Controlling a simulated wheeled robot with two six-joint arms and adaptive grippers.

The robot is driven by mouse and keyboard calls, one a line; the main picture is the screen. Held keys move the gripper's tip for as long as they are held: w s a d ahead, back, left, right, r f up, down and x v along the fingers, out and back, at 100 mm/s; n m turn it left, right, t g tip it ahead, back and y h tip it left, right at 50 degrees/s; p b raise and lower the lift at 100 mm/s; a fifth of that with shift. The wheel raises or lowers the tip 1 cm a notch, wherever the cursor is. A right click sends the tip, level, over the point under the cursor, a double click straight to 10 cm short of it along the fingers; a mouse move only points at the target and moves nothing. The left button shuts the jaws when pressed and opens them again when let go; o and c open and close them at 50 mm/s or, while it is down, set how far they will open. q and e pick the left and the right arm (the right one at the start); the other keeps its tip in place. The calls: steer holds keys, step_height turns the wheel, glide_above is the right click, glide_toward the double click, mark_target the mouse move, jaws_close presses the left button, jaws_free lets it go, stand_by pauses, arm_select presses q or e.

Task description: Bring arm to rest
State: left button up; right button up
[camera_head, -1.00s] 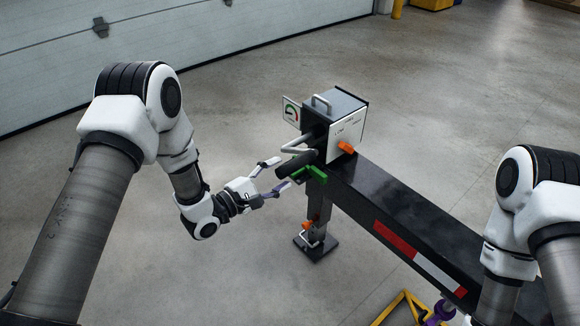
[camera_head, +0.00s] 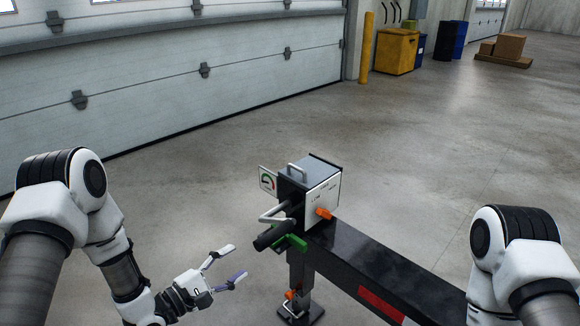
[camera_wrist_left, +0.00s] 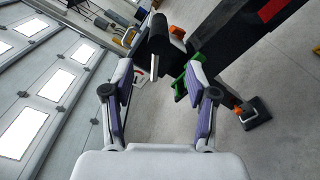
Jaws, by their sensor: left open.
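My left gripper (camera_head: 240,264) is open and empty in the head view, low and left of the trailer's front end. Its two fingers point right, apart from the black cylindrical handle (camera_head: 270,238). In the left wrist view the spread fingers (camera_wrist_left: 160,85) frame the lower part of the black handle (camera_wrist_left: 163,40), with a gap between them and it. My right arm (camera_head: 500,255) shows at the right edge of the head view; its gripper is out of the picture.
The trailer's black beam (camera_head: 375,270) carries a grey and white box (camera_head: 318,185) with an orange knob (camera_head: 323,213) and a green bracket (camera_head: 290,243). A jack foot (camera_head: 300,313) stands below. Open floor lies left, up to a garage door (camera_head: 170,75). A yellow bin (camera_head: 397,50) stands far back.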

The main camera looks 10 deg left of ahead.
arm_select(q)
steer(key=s+d+f+m+g+y+p, duration=0.2)
steer(key=s+f+m+g+y+p, duration=0.3)
steer(key=s+f, duration=0.7)
steer(key=s+a+f+m+g+y, duration=0.2)
steer(key=s+a+m+g+y, duration=0.1)
steer(key=s+m, duration=0.3)
steer(key=s+a+f+m+g+y, duration=0.3)
steer(key=s+a+m+g, duration=0.1)
steer(key=s, duration=0.7)
steer(key=shift+s+a+m+g+b, duration=0.3)
steer(key=shift+m+g+b, duration=0.15)
steer(key=shift+m+g, duration=0.55)
